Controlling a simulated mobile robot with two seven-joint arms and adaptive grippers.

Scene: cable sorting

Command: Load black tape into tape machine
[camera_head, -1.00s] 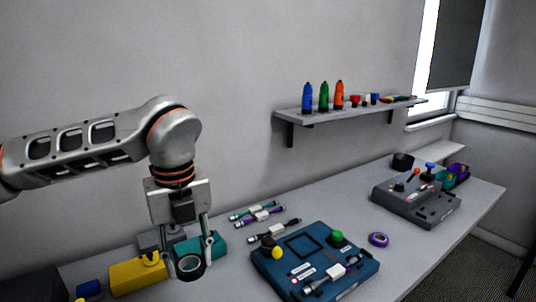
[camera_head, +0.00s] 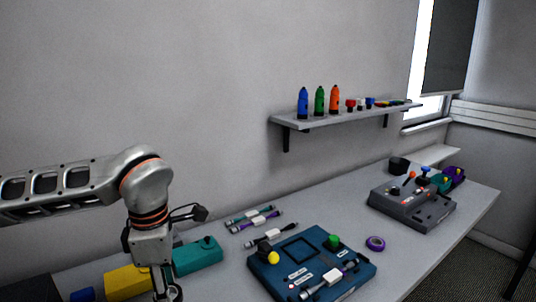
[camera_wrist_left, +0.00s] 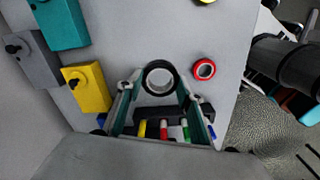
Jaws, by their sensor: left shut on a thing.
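My left gripper (camera_head: 166,292) is at the bottom left of the head view, its lower end cut off by the frame edge. In the left wrist view its two fingers (camera_wrist_left: 160,84) are shut on the black tape (camera_wrist_left: 146,77), a black ring with a pale inner core. The tape hangs above the table between the fingertips. A grey machine (camera_head: 408,207) with levers stands at the far right of the table, and a blue machine (camera_head: 262,274) with a square recess stands at the front centre. I cannot tell which is the tape machine. My right gripper is not in view.
A purple tape (camera_head: 375,243) lies between the machines. A red tape (camera_wrist_left: 204,69) lies near the held tape in the left wrist view. Teal (camera_head: 198,257) and yellow (camera_head: 127,283) boxes stand beside my left gripper. Several cables lie behind the blue machine. A shelf (camera_head: 340,116) hangs above.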

